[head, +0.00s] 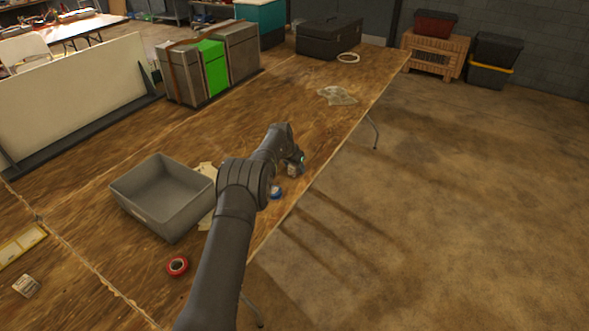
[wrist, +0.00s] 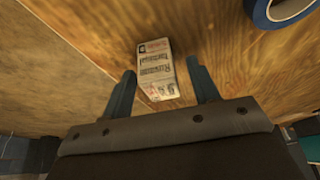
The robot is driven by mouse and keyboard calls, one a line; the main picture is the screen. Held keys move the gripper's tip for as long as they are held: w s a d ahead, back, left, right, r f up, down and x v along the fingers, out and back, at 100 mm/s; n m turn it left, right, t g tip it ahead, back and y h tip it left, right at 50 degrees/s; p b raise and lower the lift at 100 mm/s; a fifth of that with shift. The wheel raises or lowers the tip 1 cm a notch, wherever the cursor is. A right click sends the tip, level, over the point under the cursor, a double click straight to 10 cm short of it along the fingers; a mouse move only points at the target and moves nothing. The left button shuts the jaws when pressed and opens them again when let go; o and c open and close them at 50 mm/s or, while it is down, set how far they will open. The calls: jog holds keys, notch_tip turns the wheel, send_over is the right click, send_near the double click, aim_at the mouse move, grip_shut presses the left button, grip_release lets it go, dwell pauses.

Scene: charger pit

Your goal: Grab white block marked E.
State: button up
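A pale, whitish block (wrist: 157,68) with dark print and small red marks lies on the wooden table in the wrist view. Its print appears upside down, and I cannot make out an E. My gripper (wrist: 163,74) is open, with one finger on each side of the block's near part and gaps showing on both sides. In the head view, my gripper (head: 299,160) is low over the table near its right edge, beside a small pale block (head: 292,171) partly hidden by it. Another small whitish block (head: 26,286) lies at the lower left; its marking is unreadable.
A blue tape roll (head: 276,192) lies close to my arm and also shows in the wrist view (wrist: 283,8). A grey bin (head: 128,207) and a red tape roll (head: 177,266) are to the left. Crumpled clear plastic (head: 338,95) lies farther back. The table edge is close on the right.

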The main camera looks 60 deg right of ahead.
jog(key=c, duration=0.9)
jog(key=shift+r, duration=0.1)
